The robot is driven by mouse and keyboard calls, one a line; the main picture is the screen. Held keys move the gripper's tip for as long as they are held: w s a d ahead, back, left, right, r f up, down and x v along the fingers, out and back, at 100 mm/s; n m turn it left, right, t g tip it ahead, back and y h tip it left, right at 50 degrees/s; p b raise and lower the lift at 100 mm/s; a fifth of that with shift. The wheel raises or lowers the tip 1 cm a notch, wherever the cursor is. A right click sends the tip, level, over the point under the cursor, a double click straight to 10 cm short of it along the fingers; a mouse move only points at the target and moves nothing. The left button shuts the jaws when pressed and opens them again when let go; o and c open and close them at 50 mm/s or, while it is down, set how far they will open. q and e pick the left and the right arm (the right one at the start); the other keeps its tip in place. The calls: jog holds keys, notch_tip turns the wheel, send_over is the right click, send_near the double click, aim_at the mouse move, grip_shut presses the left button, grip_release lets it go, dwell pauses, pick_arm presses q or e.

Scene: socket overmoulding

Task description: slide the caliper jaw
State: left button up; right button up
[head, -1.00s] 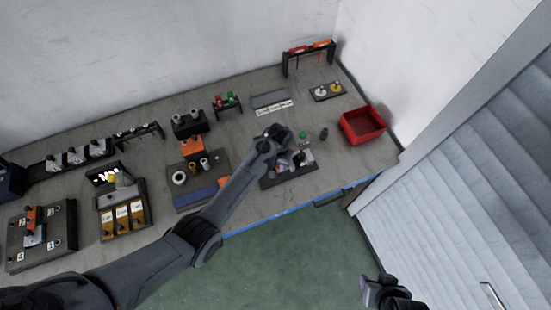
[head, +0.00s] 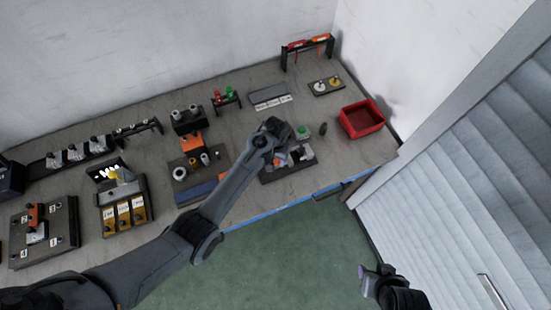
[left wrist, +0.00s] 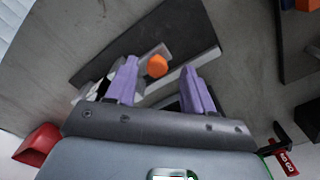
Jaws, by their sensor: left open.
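The caliper fixture is a dark plate (head: 272,177) near the front edge of the bench, with light grey parts on it. In the left wrist view the dark plate (left wrist: 118,52) carries a light grey bar (left wrist: 185,73) and an orange knob (left wrist: 157,66), which I take for the sliding jaw. My left gripper (head: 279,146) is over this plate. In the left wrist view its purple fingers (left wrist: 160,84) are apart, with the knob beyond and between them, not gripped. Contact with the bar cannot be told. My right gripper (head: 369,281) hangs low, away from the bench.
A red bin (head: 347,128) stands right of the plate, with a small dark upright piece (head: 323,129) between. A green button (head: 302,131) is close behind the gripper. A plate with rings (head: 181,163) lies to the left. A gauge rack (head: 283,57) stands at the back.

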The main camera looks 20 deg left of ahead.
aim_at(276, 161)
pick_arm(q)
notch_tip(276, 161, up, 10)
jog(key=shift+f, duration=0.25)
pick_arm(e)
jog(key=shift+r, duration=0.35)
